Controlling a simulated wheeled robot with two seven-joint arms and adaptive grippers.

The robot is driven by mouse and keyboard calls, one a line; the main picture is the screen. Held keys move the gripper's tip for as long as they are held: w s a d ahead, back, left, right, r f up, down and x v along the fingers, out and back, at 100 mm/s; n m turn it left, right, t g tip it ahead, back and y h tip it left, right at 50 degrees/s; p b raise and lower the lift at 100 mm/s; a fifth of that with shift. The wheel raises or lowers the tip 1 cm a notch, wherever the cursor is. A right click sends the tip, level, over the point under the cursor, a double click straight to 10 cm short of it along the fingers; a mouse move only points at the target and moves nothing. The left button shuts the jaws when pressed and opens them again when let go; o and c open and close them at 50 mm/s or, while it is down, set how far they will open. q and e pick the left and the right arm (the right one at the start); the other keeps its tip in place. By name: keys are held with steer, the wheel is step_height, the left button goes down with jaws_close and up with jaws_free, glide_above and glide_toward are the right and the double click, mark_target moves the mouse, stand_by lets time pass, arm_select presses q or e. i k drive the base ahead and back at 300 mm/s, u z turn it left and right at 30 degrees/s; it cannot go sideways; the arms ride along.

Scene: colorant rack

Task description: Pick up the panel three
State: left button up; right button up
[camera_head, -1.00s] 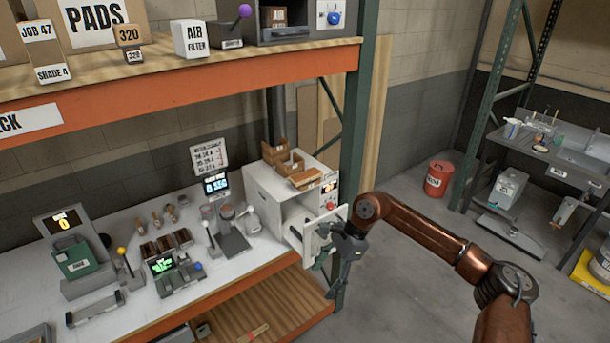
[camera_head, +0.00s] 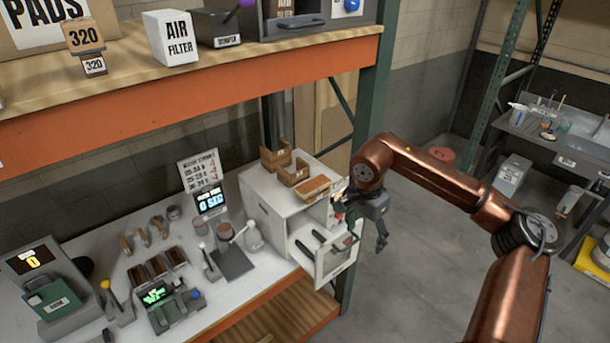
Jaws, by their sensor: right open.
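No label reading panel three can be made out, so I cannot tell which piece it is. Brown pieces, one a flat slab (camera_head: 314,186), lie on top of the white cabinet (camera_head: 264,200). Its front compartment is open, with a pale framed front (camera_head: 335,264) standing out and dark bars inside. My right gripper (camera_head: 368,234) is open and appears empty, just right of the cabinet's upper front corner. Its fingers point down, and part of it overlaps the cabinet front in the picture. My left gripper is out of view.
The green rack post (camera_head: 371,95) stands close behind my right arm. The orange shelf beam (camera_head: 190,88) crosses above the bench. A scale (camera_head: 235,262), dark blocks (camera_head: 158,267) and a green-screen device (camera_head: 172,304) crowd the bench. Open floor lies to the right.

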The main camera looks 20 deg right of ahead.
mark_target(310, 188)
steer(key=i, duration=1.2)
